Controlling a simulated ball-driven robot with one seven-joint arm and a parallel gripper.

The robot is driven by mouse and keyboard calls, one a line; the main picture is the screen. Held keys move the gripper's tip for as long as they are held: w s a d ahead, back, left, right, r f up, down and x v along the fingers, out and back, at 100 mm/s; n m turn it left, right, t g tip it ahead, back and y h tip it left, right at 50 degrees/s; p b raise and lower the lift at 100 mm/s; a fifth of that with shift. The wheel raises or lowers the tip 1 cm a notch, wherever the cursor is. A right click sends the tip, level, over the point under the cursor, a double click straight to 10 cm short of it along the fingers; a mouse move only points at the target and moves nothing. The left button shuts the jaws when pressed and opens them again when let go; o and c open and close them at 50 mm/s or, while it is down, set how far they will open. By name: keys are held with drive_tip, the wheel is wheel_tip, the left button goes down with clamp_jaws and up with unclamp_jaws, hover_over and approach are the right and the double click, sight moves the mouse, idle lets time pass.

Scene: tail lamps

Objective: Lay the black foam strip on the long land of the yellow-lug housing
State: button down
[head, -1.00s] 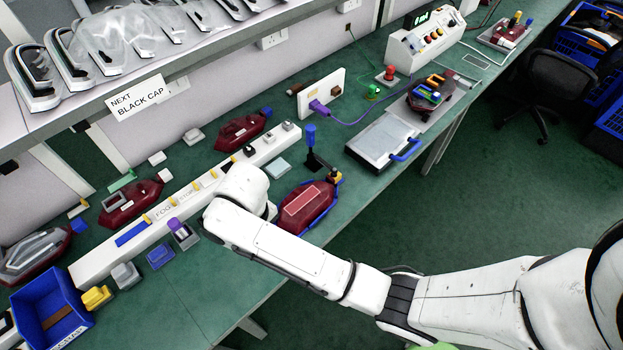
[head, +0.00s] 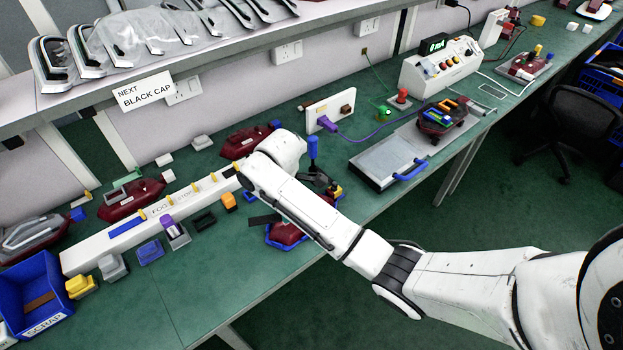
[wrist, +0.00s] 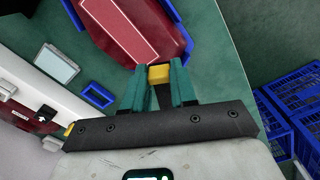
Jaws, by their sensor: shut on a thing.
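The housing, a dark red body with a pale-outlined long land (wrist: 118,30), lies in a blue cradle (wrist: 196,22) at the top of the wrist view. In the head view the housing (head: 287,234) is largely hidden behind my arm, with its yellow lug (head: 335,190) at the right end. My gripper (wrist: 160,70) is shut, its teal fingers around a small yellow block (wrist: 156,75) close to the near end of the housing.
A long white rail (head: 120,232) with yellow tabs runs behind the work area. A black stand with a blue top (head: 313,150) rises close to the lug end. A grey tray with a blue handle (head: 385,160) lies to the right.

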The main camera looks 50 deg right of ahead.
drive_tip(key=d+r+n, duration=0.2)
drive_tip(key=d+n, duration=0.3)
drive_tip(key=d, duration=0.5)
drive_tip(key=shift+s+d+r, duration=0.2)
drive_tip(key=shift+s+r, duration=0.05)
drive_tip(key=shift+r, duration=0.05)
drive_tip(key=shift+r+p, duration=0.1)
drive_tip(key=shift+p, duration=0.25)
drive_tip(key=shift+f+b, duration=1.65)
drive_tip(key=shift+f, duration=1.3)
drive_tip(key=shift+p, duration=0.55)
drive_tip(key=shift+f, duration=0.2)
drive_tip(key=shift+f+b, duration=0.5)
